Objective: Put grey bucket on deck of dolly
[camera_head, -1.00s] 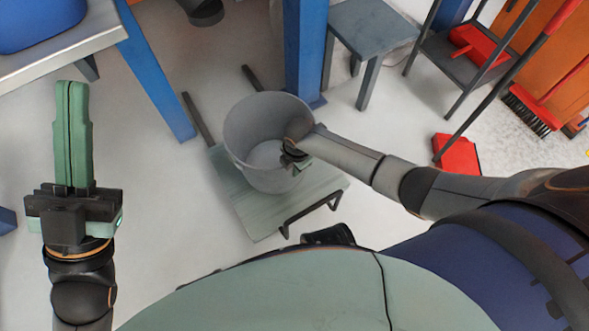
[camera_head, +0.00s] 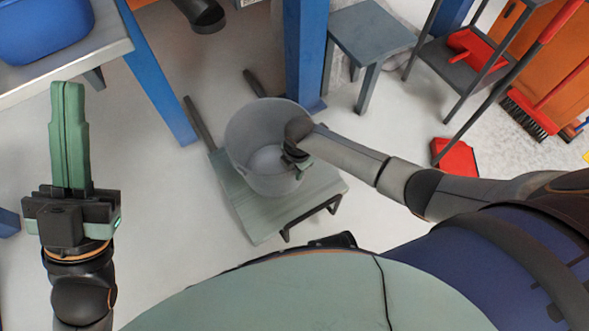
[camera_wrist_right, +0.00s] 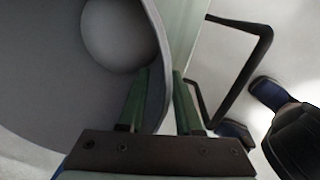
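The grey bucket (camera_head: 240,140) is over the deck of the dolly (camera_head: 262,220), mouth up and close to upright. I cannot tell if its base touches the deck. My right gripper (camera_head: 296,158) is at the bucket's right side. In the right wrist view its green fingers (camera_wrist_right: 160,98) lie on both sides of the bucket wall (camera_wrist_right: 40,90), shut on it. The pale deck edge (camera_wrist_right: 188,35) shows beside the wall. My left gripper (camera_head: 68,90) points up at the left, shut and empty, away from the bucket.
A blue post (camera_head: 304,50) stands behind the dolly. A table with a blue bin (camera_head: 45,25) is at the upper left. A grey stool (camera_head: 370,40) and a red dustpan (camera_head: 455,157) are to the right. Floor left of the dolly is clear.

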